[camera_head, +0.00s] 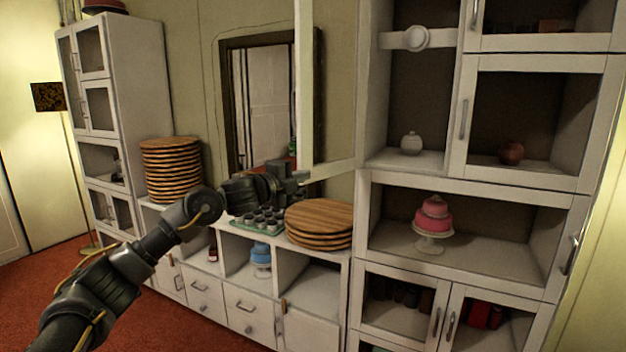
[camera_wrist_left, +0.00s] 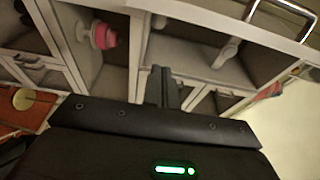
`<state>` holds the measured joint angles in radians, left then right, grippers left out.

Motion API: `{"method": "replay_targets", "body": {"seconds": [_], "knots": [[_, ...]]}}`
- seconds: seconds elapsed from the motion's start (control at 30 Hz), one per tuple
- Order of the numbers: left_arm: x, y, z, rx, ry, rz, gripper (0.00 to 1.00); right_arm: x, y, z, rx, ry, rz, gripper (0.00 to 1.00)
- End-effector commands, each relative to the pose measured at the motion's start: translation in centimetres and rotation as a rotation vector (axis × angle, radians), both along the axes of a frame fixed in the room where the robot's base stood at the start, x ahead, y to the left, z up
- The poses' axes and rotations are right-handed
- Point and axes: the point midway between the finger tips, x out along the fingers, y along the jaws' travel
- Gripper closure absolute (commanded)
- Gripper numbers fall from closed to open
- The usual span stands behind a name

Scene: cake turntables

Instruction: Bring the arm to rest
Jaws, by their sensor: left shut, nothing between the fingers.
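My left arm reaches in from the lower left of the head view. Its gripper (camera_head: 302,178) is in the air in front of the mirror, above the low cabinet and close to the open cabinet door. In the left wrist view the fingers (camera_wrist_left: 164,86) are together, with nothing between them. My right gripper is in neither view.
A tray of small cups (camera_head: 262,222) and stacked wooden boards (camera_head: 320,222) lie below the gripper. A taller board stack (camera_head: 170,170) stands left. An open white door (camera_head: 306,85) is close by. A pink cake (camera_head: 433,215) sits in the right cabinet. Red carpet (camera_head: 150,320) is clear.

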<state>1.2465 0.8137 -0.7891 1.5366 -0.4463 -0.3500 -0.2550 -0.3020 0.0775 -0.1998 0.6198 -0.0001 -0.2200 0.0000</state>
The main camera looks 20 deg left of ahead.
Motion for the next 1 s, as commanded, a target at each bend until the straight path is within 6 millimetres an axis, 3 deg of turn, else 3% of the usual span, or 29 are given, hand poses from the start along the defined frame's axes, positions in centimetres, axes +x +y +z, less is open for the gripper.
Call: {"method": "replay_targets", "body": {"seconds": [0.3, 0.77, 0.87, 0.93, 0.97, 1.0], "knots": [[-3.5, 3.1, -0.2, 0.0, 0.0, -0.006, 1.0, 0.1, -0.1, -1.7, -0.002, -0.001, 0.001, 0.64], [-4.2, 3.7, 0.1, -0.012, 0.002, -0.006, 1.0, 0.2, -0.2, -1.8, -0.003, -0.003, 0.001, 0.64], [-3.3, 5.5, 0.9, -0.079, -0.009, 0.025, 1.0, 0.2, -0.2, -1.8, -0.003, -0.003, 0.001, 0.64], [-2.0, 7.7, 1.9, -0.164, -0.027, 0.067, 1.0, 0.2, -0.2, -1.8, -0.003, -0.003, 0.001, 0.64], [-0.9, 8.7, 1.2, -0.223, -0.02, 0.088, 1.0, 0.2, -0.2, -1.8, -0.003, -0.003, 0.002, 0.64], [0.6, 9.7, -1.0, -0.295, 0.005, 0.115, 1.0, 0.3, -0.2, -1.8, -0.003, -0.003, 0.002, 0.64]]}}
